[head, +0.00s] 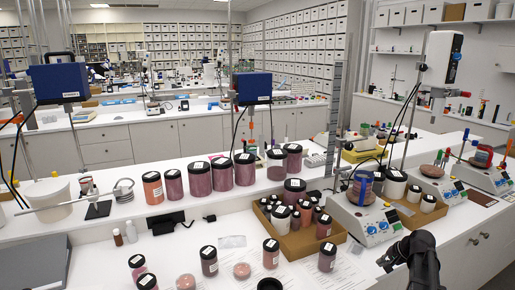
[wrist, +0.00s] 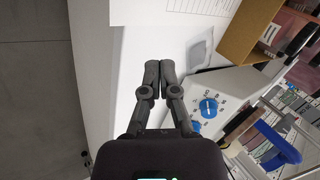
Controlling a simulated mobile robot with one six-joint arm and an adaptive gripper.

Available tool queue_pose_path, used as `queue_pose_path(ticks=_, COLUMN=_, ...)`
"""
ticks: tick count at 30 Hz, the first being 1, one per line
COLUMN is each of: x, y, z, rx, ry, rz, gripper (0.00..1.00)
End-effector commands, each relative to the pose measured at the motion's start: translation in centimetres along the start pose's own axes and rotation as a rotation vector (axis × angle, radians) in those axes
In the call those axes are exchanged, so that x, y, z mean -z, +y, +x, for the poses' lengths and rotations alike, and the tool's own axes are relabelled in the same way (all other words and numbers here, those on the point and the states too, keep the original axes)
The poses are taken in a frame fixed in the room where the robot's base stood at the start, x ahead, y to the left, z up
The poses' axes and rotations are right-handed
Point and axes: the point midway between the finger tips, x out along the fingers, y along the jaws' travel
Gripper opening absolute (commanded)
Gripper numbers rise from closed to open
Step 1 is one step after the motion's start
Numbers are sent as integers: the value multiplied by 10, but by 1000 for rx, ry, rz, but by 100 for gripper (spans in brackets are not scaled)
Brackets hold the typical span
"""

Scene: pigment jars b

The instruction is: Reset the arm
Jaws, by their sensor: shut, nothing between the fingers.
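My gripper (wrist: 161,70) is shut and empty in the wrist view, its two dark fingers together over the white bench top (wrist: 138,30). In the head view my black arm and gripper (head: 385,262) show at the lower right, over the bench near its front right part. The fingers point left there, toward the jars. Nothing is held.
A hotplate stirrer (head: 372,222) with blue knobs stands just beyond my arm; it also shows in the wrist view (wrist: 235,90). A cardboard tray (head: 296,243) holds several jars. Loose jars, including one dark-lidded jar (head: 327,257), stand left of my gripper among papers.

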Motion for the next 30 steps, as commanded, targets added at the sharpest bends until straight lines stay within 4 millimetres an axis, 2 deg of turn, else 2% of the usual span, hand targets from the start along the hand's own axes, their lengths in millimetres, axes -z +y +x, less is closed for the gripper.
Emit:
queue_pose_path(ticks=1, x=-22, y=-8, z=6, rx=-23, ry=-20, rz=-39, gripper=0)
queue_pose_path(ticks=12, x=-136, y=-42, z=38, rx=-198, ry=-139, rz=-311, gripper=0)
queue_pose_path(ticks=24, x=-251, y=-52, z=47, rx=-384, ry=-247, rz=-604, gripper=0)
queue_pose_path(ticks=30, x=-294, y=-51, z=44, rx=-464, ry=-284, rz=-728, gripper=0)
